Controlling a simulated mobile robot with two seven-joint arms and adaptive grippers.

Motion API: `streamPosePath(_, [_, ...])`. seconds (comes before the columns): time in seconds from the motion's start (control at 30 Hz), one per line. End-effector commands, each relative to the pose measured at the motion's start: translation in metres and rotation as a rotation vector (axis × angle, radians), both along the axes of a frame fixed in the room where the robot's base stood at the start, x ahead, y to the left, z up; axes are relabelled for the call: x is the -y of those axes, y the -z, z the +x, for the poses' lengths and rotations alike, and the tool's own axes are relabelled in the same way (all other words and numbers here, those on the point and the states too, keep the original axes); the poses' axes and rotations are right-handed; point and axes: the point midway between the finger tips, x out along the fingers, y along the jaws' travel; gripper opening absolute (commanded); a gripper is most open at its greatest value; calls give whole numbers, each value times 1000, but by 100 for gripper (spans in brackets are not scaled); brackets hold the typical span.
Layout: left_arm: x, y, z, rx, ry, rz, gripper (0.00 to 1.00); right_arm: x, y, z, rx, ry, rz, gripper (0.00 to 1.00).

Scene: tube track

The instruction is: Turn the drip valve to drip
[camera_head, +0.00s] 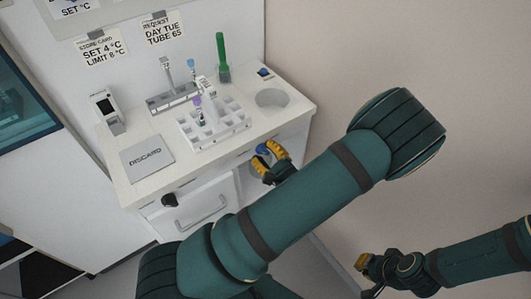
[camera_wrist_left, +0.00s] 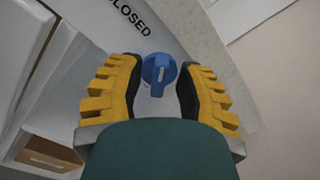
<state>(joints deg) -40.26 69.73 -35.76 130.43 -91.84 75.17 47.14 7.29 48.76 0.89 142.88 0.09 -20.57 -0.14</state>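The blue valve knob (camera_head: 262,149) is on the front of the white cabinet, below the round basin, partly hidden by my left gripper (camera_head: 275,163). In the left wrist view the knob (camera_wrist_left: 158,70) lies between the two yellow-padded fingertips of my open left gripper (camera_wrist_left: 160,84). Its raised bar with a pale mark runs nearly up and down in that picture. I cannot tell whether a finger touches it.
The counter holds a white tube rack (camera_head: 213,136), a grey rack (camera_head: 173,101), a green-handled item (camera_head: 222,58), a small display device (camera_head: 108,113), a "DISCARD" plate (camera_head: 147,158) and the round basin (camera_head: 271,98). A drawer (camera_head: 203,211) and black knob (camera_head: 169,200) are below. The wall is at right.

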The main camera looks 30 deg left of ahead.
Motion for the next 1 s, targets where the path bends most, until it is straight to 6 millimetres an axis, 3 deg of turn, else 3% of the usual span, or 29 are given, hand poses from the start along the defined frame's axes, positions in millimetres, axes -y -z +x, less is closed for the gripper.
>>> streamPosePath(0.03, [0,0,0,0,0,0,14,0,0,0,0,0,0,0])
streamPosePath(0.07, [0,0,0,0,0,0,3,0,0,0,0,0,0,0])
streamPosePath(0.1, [0,0,0,0,0,0,0,0,0,0,0,0,0,0])
streamPosePath(0.57, [0,-1,0,-30,-1,13,0,0,-5,-1,-2,-1,0,0])
streamPosePath(1.0, [0,-4,1,-312,-2,130,0,-1,-38,-7,-16,-4,3,0])
